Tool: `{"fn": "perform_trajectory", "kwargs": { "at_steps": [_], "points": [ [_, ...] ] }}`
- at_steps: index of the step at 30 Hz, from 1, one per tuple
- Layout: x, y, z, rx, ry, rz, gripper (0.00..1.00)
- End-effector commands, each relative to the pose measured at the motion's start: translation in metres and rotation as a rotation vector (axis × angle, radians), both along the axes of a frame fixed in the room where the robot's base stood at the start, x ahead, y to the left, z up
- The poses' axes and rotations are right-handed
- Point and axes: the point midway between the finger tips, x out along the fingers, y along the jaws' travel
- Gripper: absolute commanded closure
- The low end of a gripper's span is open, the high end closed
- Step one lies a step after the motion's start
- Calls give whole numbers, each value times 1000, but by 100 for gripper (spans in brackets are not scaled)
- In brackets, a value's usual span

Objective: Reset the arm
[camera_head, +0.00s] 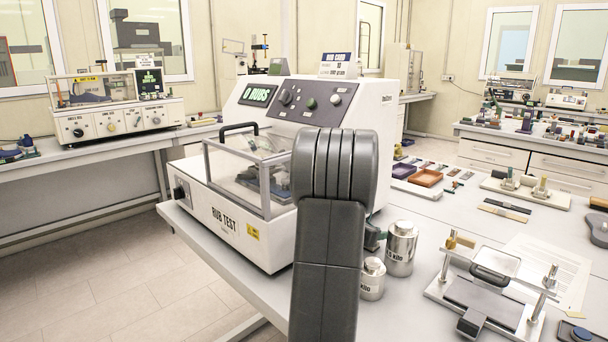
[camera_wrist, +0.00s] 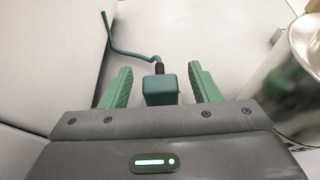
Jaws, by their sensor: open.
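My gripper (camera_wrist: 160,72) shows in the wrist view with its two green fingers spread apart. A teal block (camera_wrist: 160,90) with a black neck and a thin bent green rod (camera_wrist: 127,50) lies between the fingers, with gaps on both sides. Its lower end is hidden by the gripper body. In the head view my dark arm stands in front of the rub test machine (camera_head: 232,228) and hides most of the gripper. A small dark green part (camera_head: 373,237) shows right of the arm; I cannot tell whether it is finger or block.
Two metal weights, a large one (camera_head: 401,252) and a small one (camera_head: 372,282), stand close right of my arm. The large metal cylinder (camera_wrist: 300,85) also shows at right in the wrist view. A metal fixture (camera_head: 480,300) and trays (camera_head: 425,177) are on the table.

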Motion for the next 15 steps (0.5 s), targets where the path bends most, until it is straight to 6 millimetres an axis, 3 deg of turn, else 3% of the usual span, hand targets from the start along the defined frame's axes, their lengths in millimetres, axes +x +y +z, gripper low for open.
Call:
{"fn": "perform_trajectory", "kwargs": {
  "at_steps": [15],
  "points": [
    [-4,5,2,0,-1,1,44]
  ]
}}
